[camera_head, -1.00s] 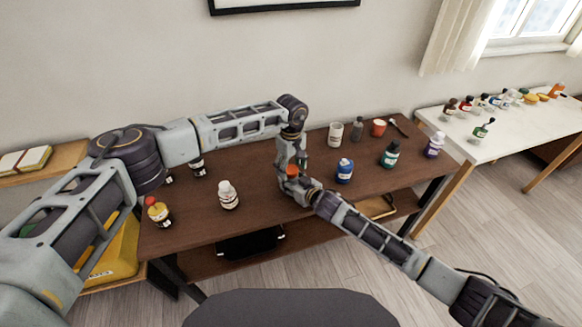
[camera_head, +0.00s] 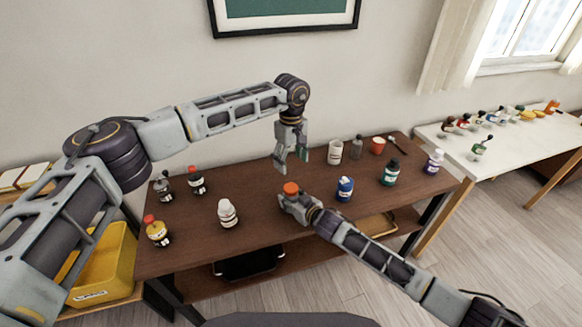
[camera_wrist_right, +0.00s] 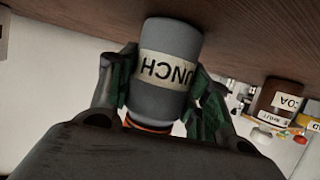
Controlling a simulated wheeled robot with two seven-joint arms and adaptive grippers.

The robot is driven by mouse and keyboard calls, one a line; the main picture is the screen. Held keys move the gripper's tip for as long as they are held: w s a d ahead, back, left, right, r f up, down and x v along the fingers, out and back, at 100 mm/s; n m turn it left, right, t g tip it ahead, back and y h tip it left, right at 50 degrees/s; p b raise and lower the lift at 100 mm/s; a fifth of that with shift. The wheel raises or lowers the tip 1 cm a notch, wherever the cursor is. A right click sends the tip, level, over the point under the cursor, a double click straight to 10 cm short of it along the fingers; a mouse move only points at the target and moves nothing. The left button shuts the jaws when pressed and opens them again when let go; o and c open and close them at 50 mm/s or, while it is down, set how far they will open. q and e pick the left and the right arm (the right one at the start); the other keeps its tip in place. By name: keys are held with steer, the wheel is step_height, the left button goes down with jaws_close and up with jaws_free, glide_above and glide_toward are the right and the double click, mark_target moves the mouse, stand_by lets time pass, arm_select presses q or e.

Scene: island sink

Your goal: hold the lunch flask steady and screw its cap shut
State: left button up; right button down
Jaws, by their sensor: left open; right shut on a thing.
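The lunch flask (camera_wrist_right: 165,65) is a grey cylinder with a cream label, upside down in the right wrist view, its base against the brown tabletop. Its orange cap (camera_head: 291,188) sits on top; in the right wrist view its rim (camera_wrist_right: 145,126) shows partly. I cannot tell how tightly the cap is seated. My right gripper (camera_head: 293,201) is shut around the flask, a finger on each side; it also shows in the right wrist view (camera_wrist_right: 158,92). My left gripper (camera_head: 291,165) is open and empty, pointing down above the cap and apart from it. The flask's body is mostly hidden in the head view.
A white bottle (camera_head: 228,213) stands left of the flask, a blue jar (camera_head: 344,189) to its right. A white cup (camera_head: 335,152), a red cup (camera_head: 377,146) and a green bottle (camera_head: 390,172) stand further right. A yellow bin (camera_head: 105,268) is beside the table.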

stand_by(0.3)
steer(key=c, duration=0.6)
jaws_free()
steer(key=shift+s, duration=0.1)
steer(key=shift+v, duration=5.9)
steer(key=shift+f, duration=0.1)
